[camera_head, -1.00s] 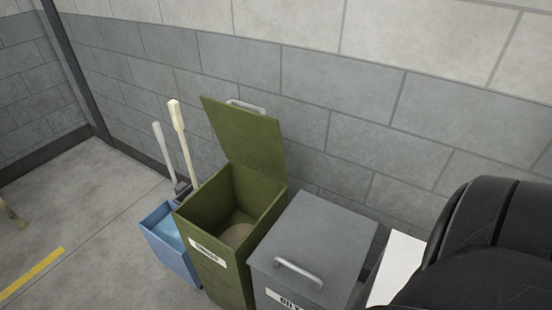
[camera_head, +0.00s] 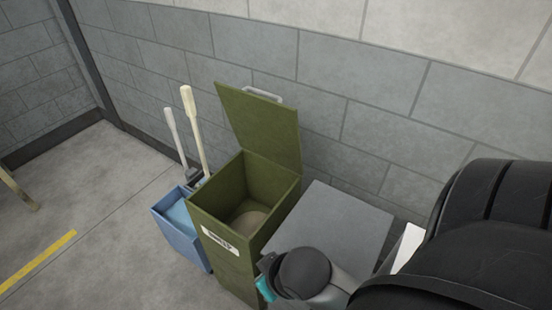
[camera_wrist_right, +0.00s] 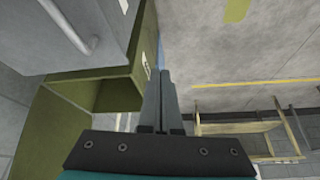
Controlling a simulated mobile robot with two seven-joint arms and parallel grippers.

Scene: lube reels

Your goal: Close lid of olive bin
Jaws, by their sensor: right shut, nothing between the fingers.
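The olive bin (camera_head: 228,262) stands by the wall with its lid (camera_head: 258,125) up, leaning back towards the wall. A metal handle (camera_head: 262,93) is at the lid's top edge. Something tan lies inside the bin. In the right wrist view, the olive bin (camera_wrist_right: 145,60) and its lid (camera_wrist_right: 38,130) are left of the fingers. My right gripper (camera_wrist_right: 160,75) has its fingers together and empty. In the head view my right wrist is over the grey bin's front, close to the olive bin's front right side; the fingertips are hidden there. My left gripper is out of view.
A grey bin (camera_head: 335,215) stands right of the olive bin; its handle (camera_wrist_right: 75,28) shows in the wrist view. A blue bin (camera_head: 180,236) with two long handles (camera_head: 193,130) stands left. A wooden frame (camera_wrist_right: 240,128) stands on the floor.

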